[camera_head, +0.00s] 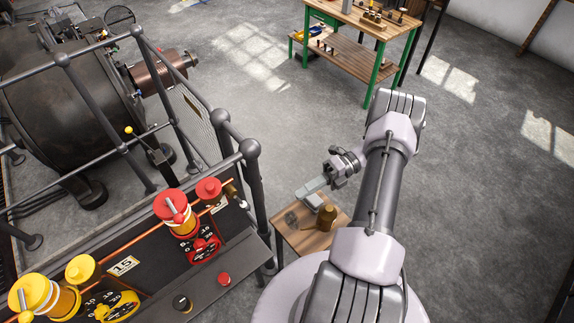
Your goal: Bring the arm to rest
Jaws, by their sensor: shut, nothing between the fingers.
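My arm (382,190) reaches up from the bottom of the head view and bends down to the left. My gripper (312,187) is at its end, with the fingers shut and nothing between them. It points left and down, in front of the far end of a small wooden side table (308,241) in this view. I cannot tell the exact height of the fingers above the table.
The side table holds a brown bottle (326,217) and small grey items. A control panel (150,262) with red and yellow knobs stands at the left, behind it a railing (123,147) and a large dark dynamo (70,115). A green-legged workbench (350,62) stands at the back. Floor at right is clear.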

